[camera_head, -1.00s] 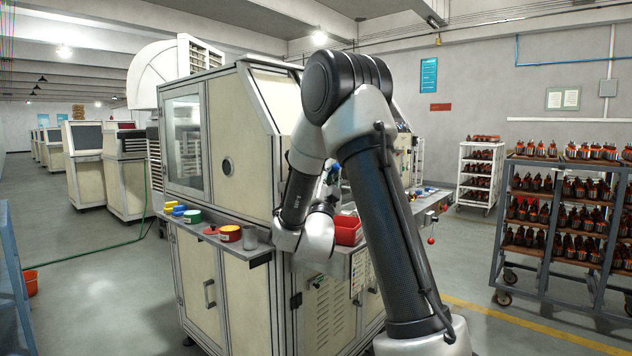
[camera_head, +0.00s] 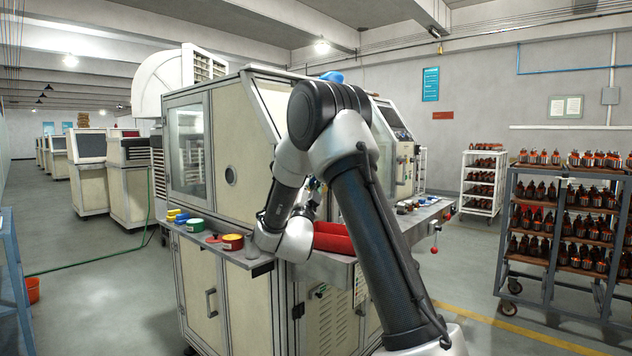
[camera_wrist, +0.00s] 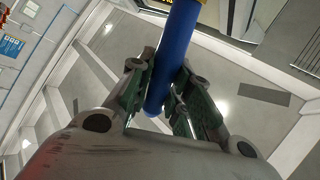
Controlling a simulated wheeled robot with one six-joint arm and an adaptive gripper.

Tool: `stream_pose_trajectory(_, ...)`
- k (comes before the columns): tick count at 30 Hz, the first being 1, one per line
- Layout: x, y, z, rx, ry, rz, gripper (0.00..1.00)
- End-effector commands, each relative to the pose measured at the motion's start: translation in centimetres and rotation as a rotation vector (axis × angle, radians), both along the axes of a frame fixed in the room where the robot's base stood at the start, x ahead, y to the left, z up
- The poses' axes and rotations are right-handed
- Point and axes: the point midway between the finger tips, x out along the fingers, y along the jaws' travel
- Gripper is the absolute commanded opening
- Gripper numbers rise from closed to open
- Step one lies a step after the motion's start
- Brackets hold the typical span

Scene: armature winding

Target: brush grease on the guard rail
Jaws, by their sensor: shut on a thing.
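My gripper (camera_wrist: 160,92) is shut on a blue rod-like handle (camera_wrist: 176,50) in the wrist view. The handle has a bit of yellow at the top picture edge. Its far end and any bristles are out of frame. In the head view the gripper is mostly hidden behind my arm, whose wrist is in front of the cream machine's ledge (camera_head: 215,247). I cannot pick out the guard rail or any grease on it in either view.
On the ledge stand a green tin (camera_head: 195,225), a red and yellow tin (camera_head: 232,241) and small blue and yellow items. A loaded rack (camera_head: 545,245) stands at the right. The floor between is clear.

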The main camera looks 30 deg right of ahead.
Motion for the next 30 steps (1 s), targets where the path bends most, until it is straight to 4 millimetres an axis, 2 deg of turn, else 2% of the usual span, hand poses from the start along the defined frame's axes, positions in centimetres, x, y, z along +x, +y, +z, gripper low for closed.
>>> stream_pose_trajectory(14, -0.01, 0.0, 0.02, 0.0, -0.001, -0.001, 0.0)
stream_pose_trajectory(30, 0.92, 0.33, 0.02, 0.0, -0.001, -0.001, 0.0)
